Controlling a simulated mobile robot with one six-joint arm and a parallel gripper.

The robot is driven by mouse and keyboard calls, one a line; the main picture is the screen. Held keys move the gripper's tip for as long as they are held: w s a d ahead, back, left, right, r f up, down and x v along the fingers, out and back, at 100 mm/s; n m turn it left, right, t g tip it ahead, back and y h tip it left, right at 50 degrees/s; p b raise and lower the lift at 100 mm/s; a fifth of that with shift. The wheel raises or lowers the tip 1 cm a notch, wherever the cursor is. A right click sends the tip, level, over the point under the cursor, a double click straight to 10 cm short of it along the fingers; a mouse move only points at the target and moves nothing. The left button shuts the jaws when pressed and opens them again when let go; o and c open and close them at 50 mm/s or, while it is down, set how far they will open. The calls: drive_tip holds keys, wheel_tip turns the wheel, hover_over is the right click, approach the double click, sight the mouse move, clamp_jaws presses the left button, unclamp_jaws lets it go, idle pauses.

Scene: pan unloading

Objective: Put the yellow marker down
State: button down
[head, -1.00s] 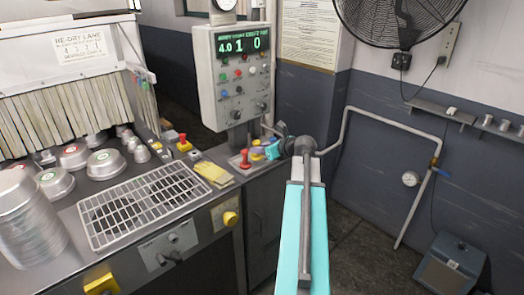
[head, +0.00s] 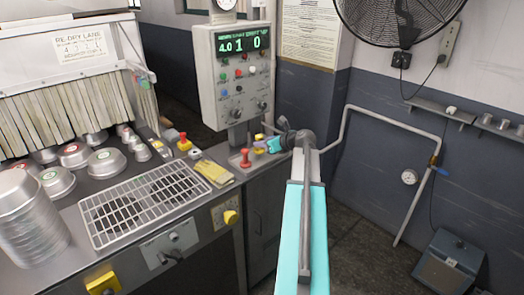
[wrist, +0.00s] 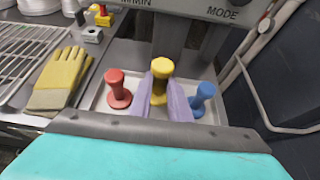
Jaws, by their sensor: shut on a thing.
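The yellow marker (wrist: 161,70), knob-shaped with a round top, stands upright between the two purple fingers of my gripper (wrist: 162,92) in the wrist view. My gripper is shut on it. Its lower end is partly hidden by the fingers, and I cannot tell whether it touches the tray below. A red marker (wrist: 118,90) stands to its left and a blue marker (wrist: 203,98) to its right, both on a shallow metal tray (wrist: 98,104). In the head view my gripper (head: 270,146) is at the counter's far right end, near the red marker (head: 245,158).
Yellow gloves (wrist: 61,78) lie left of the tray, beside a wire rack (head: 145,205). A control box (head: 236,75) on a post stands just behind the tray. Metal pans (head: 57,181) crowd the counter's left. A pipe rail (head: 345,125) runs along the wall at right.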

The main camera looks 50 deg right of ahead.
sight(261, 149)
drive_tip(key=shift+w+d, duration=0.25)
drive_tip(key=shift+d, duration=0.1)
drive_tip(key=shift+a+f+p, duration=0.1)
drive_tip(key=shift+f+p, duration=0.45)
drive_tip(key=shift+f, duration=1.2)
drive_tip(key=shift+f, duration=0.1)
drive_tip(key=c, duration=1.7)
unclamp_jaws()
drive_tip(key=shift+s, duration=0.1)
drive_tip(key=shift+o, duration=0.2)
drive_tip(key=b+v, duration=0.2)
drive_tip(key=v, duration=1)
